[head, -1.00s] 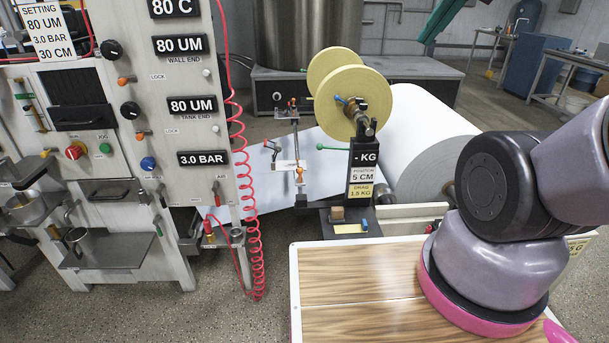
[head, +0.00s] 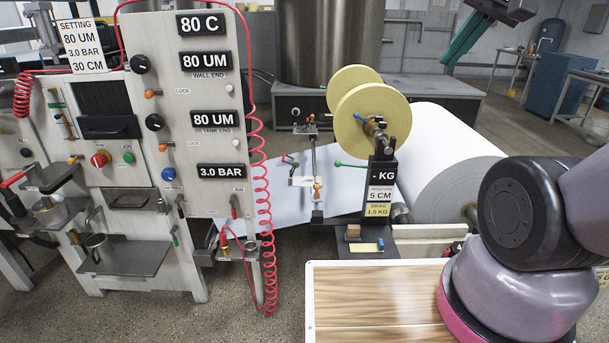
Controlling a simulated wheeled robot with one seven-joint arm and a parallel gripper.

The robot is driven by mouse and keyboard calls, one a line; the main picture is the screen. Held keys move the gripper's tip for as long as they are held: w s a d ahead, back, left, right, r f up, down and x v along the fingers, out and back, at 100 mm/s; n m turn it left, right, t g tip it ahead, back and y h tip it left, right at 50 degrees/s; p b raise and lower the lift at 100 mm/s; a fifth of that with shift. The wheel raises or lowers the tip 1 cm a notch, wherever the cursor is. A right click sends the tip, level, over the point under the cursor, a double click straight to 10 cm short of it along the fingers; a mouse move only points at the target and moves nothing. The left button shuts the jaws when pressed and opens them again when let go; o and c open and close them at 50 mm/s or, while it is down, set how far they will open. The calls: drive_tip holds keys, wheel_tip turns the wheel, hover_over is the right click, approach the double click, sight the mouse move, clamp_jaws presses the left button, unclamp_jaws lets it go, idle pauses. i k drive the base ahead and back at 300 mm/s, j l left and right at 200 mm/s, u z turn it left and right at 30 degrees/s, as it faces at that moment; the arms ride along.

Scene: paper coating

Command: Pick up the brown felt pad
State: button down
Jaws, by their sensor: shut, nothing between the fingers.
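A small brown block (head: 353,231), which looks like the brown felt pad, sits on a dark ledge (head: 340,251) below the scale post. A flat yellow piece (head: 363,247) lies just in front of it, and a small blue item stands at its right.
The black scale post (head: 381,185) and yellow discs (head: 372,112) rise behind the ledge. A large paper roll (head: 460,180) is at the right. A coating machine with a coiled red hose (head: 264,200) stands left. A wood-grain top (head: 375,305) is in front.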

sight(353, 231)
drive_tip(key=i+z, duration=0.45)
drive_tip(key=i+j+z, duration=0.25)
drive_tip(key=z, duration=0.15)
drive_tip(key=i, duration=0.05)
